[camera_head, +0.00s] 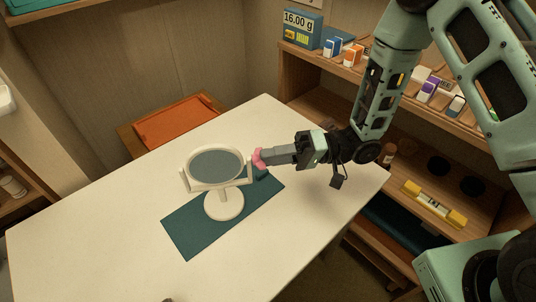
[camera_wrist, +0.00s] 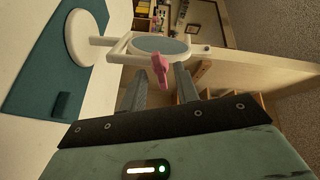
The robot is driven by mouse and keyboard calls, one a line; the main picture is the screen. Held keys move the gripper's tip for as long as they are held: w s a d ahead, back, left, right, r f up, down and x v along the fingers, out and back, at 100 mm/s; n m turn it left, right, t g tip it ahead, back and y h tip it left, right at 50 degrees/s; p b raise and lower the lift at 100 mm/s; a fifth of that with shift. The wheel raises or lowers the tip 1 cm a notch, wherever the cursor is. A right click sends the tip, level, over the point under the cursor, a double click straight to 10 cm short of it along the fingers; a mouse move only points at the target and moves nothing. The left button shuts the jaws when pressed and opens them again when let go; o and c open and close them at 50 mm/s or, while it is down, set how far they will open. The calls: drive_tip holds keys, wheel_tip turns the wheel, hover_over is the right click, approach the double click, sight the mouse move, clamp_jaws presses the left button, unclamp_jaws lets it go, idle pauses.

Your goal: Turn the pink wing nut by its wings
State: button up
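The pink wing nut (camera_head: 257,158) sits at the right side of a white-framed round mirror (camera_head: 215,164) on a white stand. In the wrist view the wing nut (camera_wrist: 160,68) appears between the ends of my fingers, with its wings roughly upright in the picture. My gripper (camera_head: 270,157) reaches in from the right, its tips close to the nut. In the wrist view my gripper (camera_wrist: 159,75) has its two fingers apart, with a gap visible around the nut. I cannot tell whether either finger touches it. Part of the nut is hidden by my fingers in the head view.
The stand rests on a teal mat (camera_head: 188,238) on a white table (camera_head: 110,215). A small dark teal block (camera_head: 261,174) lies on the mat below my fingertips. A wooden shelf (camera_head: 320,62) with boxes stands behind right. The table's left side is mostly clear.

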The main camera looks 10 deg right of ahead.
drive_tip(key=shift+a, duration=0.6)
clamp_jaws()
drive_tip(key=shift+f+n+b, duration=0.1)
drive_tip(key=shift+n+b, duration=2.4)
drive_tip(key=shift+n, duration=4.5)
